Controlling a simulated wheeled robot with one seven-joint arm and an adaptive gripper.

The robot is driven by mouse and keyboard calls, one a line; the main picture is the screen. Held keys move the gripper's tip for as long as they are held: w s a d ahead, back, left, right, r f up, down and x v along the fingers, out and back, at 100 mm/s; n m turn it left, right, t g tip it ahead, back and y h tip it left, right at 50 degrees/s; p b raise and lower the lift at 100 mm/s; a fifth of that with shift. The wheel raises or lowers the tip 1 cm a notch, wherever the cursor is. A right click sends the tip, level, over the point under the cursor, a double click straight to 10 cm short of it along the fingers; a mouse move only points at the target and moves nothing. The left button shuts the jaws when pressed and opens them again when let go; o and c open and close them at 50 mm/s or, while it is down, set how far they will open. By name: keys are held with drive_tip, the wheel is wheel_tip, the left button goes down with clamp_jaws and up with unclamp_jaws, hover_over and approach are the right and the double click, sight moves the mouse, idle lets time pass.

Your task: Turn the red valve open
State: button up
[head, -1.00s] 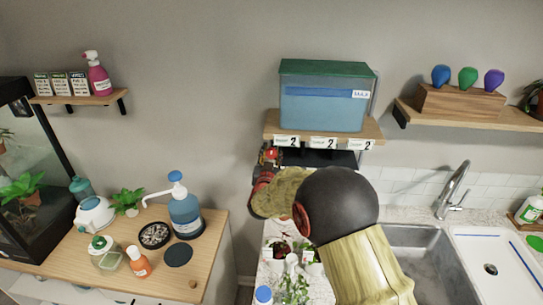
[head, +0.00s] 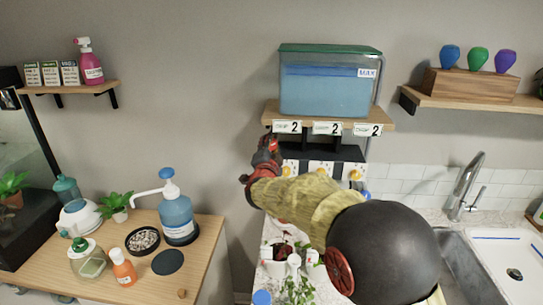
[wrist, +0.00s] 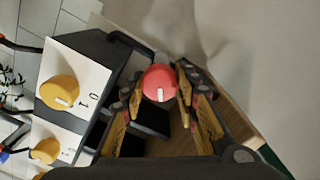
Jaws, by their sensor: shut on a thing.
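The red valve (wrist: 159,82) is a round knob with a short white mark, seen in the wrist view between my two fingers. My gripper (wrist: 161,90) is shut on it, with one finger on either side. In the head view my gripper (head: 264,165) is at the left end of the dark valve panel, below the shelf. There the valve is hard to tell apart from my red and black fingers. The wrist view shows white plates with yellow knobs, one knob (wrist: 60,92) beside a plate marked 0 and 1.
A blue-filled tank (head: 325,85) with a green lid stands on the wooden shelf (head: 390,122) above the panel. Potted plants (head: 282,262) stand on the counter below my arm. A sink (head: 480,265) lies to the right. Bare wall is left of my gripper.

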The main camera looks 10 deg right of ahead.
drive_tip(key=m+b, duration=0.3)
drive_tip(key=b, duration=0.1)
drive_tip(key=shift+f+m, duration=0.3)
drive_tip(key=shift+m, duration=0.1)
drive_tip(key=m+b, duration=0.3)
drive_tip(key=shift+b, duration=0.3)
drive_tip(key=o, duration=1.2)
drive_tip(key=shift+r, duration=0.15)
drive_tip(key=shift+c, duration=0.2)
drive_tip(key=shift+s, duration=0.1)
drive_tip(key=v, duration=1.2)
